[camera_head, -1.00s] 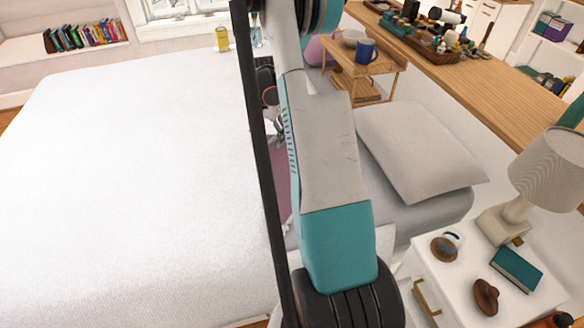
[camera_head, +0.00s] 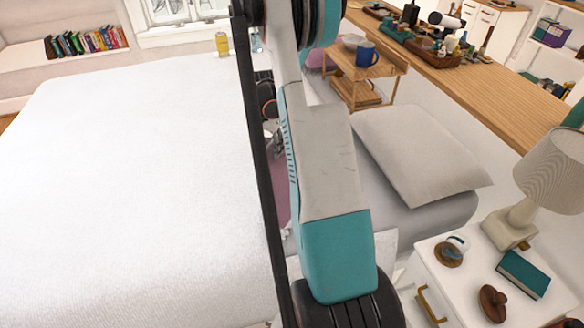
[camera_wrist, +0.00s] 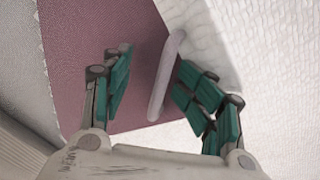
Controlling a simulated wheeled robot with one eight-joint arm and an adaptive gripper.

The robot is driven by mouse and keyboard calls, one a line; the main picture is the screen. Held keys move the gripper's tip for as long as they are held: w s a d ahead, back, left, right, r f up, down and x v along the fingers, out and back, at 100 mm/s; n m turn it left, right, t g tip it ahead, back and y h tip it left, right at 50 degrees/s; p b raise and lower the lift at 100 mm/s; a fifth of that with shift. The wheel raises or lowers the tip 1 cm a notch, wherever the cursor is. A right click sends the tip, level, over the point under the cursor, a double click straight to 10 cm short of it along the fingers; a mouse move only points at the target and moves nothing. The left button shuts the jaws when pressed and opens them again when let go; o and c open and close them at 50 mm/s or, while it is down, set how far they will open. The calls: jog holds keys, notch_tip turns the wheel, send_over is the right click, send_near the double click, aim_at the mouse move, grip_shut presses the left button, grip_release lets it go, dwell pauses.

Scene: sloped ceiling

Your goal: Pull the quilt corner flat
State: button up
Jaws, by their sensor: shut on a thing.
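The white quilt (camera_head: 130,190) covers most of the bed on the left in the head view. In the wrist view, its pale textured surface (camera_wrist: 265,40) lies at the upper right, beside a mauve cloth area (camera_wrist: 85,40). A pale pink, rounded strip (camera_wrist: 166,75), which looks like the rolled or folded quilt corner, lies along the mauve edge. My gripper (camera_wrist: 150,88) has its teal finger pads on either side of this strip, shut on it. In the head view my arm hides most of the gripper and the quilt corner.
A grey pillow (camera_head: 420,155) lies right of my arm. A white nightstand (camera_head: 450,290) at the lower right carries a lamp (camera_head: 550,170), a teal book (camera_head: 523,273) and small items. A wooden tray stand (camera_head: 365,65) with a blue mug (camera_head: 366,53) stands at the bed's far side.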

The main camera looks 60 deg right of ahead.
grip_shut()
jog(key=shift+r, duration=0.1)
jog(key=shift+s+r+t+p, duration=0.2)
jog(key=shift+s+r+p, duration=0.2)
jog(key=shift+r, duration=0.2)
jog(key=shift+s+r+t+p, duration=0.2)
jog(key=shift+s+r+p, duration=0.15)
jog(key=shift+r, duration=0.2)
jog(key=shift+d, duration=0.1)
jog(key=shift+s+r+t+p, duration=0.45)
jog(key=shift+s+r+t, duration=0.05)
jog(key=shift+s+r, duration=0.65)
